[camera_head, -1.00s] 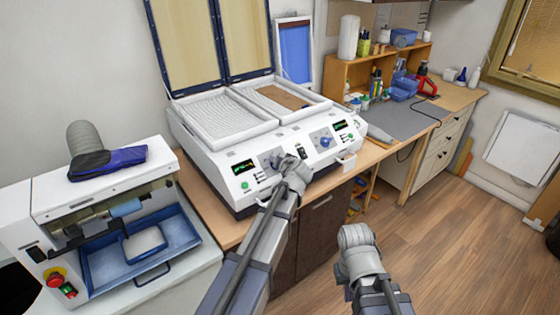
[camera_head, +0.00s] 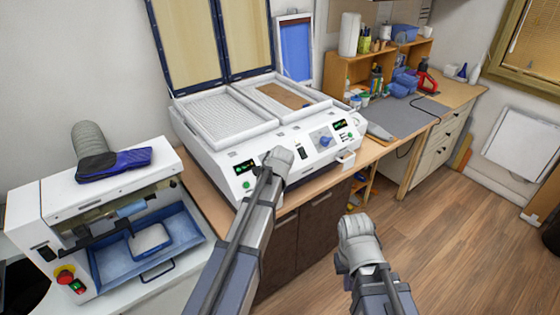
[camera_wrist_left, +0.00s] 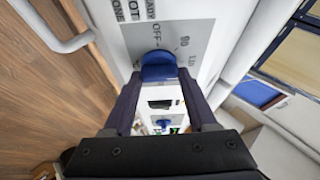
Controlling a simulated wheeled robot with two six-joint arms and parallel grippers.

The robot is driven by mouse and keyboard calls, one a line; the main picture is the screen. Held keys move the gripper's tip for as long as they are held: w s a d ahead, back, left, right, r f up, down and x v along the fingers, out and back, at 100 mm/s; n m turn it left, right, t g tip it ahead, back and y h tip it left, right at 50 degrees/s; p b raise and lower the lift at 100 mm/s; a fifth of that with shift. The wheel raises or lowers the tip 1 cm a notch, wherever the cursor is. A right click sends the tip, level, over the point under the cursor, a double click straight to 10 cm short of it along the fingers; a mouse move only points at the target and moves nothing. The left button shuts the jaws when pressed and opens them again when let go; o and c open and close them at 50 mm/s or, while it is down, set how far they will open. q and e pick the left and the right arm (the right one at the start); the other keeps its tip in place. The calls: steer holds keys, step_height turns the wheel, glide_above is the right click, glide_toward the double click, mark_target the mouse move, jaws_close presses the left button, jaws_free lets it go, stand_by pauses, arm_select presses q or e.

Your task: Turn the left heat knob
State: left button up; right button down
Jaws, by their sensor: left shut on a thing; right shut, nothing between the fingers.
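The white two-bay heating machine (camera_head: 215,160) stands on the wooden counter. My left gripper (camera_wrist_left: 160,82) is shut on this knob. In the head view my left wrist hides the left knob and the fingers. The right blue knob (camera_head: 325,141) is uncovered, and also shows farther off in the left wrist view (camera_wrist_left: 163,123). My right gripper (camera_head: 356,224) is shut and empty, over the floor in front of the counter.
A white press with a blue tray (camera_head: 190,226) stands at the left. The machine's lids (camera_head: 185,45) stand open behind its bays. A grey mat (camera_head: 405,117) and shelf lie at the right.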

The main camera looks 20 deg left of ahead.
stand_by(0.6)
arm_select(q)
steer(key=o, duration=1.4)
steer(key=shift+c, duration=0.2)
steer(key=p+v, duration=0.5)
steer(key=v, duration=0.2)
steer(key=shift+s+r, duration=0.25)
steer(key=shift+r, duration=0.05)
